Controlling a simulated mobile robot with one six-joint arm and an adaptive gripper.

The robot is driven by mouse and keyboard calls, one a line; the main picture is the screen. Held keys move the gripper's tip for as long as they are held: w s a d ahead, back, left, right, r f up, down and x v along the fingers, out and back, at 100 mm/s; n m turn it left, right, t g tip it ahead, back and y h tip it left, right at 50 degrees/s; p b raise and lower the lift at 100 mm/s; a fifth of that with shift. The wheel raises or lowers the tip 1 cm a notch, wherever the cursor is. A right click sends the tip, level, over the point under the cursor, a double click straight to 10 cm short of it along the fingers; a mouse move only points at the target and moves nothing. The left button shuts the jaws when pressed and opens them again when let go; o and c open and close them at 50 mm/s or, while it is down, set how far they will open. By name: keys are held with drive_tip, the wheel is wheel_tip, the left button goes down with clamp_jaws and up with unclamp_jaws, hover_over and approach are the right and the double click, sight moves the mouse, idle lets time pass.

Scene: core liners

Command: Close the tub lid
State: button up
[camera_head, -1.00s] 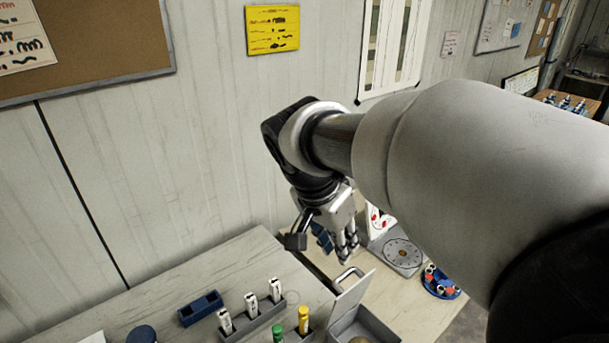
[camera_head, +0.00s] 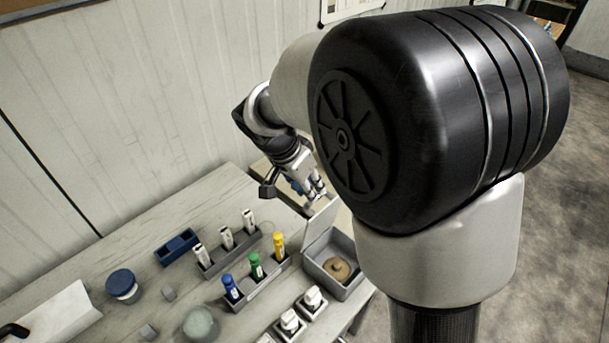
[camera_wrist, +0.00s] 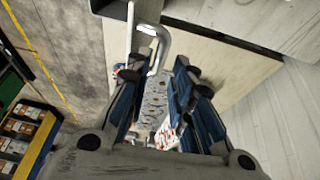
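The grey tub (camera_head: 315,262) stands at the right end of the bench, with a tan round piece (camera_head: 338,268) inside. Its lid (camera_head: 322,219) stands up, open, at the tub's back edge. My gripper (camera_head: 317,194) is just behind the lid's upper part, pointing down. In the wrist view my gripper (camera_wrist: 157,78) has its blue-padded fingers spread apart with nothing clasped between them. A bent grey handle (camera_wrist: 155,40) and a pale edge, apparently the lid's, show just beyond the fingertips. I cannot tell whether the fingers touch the lid.
A rack of blue, green and yellow markers (camera_head: 262,285) stands left of the tub, with a rack of white tubes (camera_head: 227,243) behind it. White-topped blocks (camera_head: 312,300) sit in front. A blue-lidded jar (camera_head: 122,285) is farther left. The wall is close behind.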

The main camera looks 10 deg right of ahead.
drive_tip(key=shift+x, duration=1.8)
drive_tip(key=shift+c, duration=0.5)
clamp_jaws()
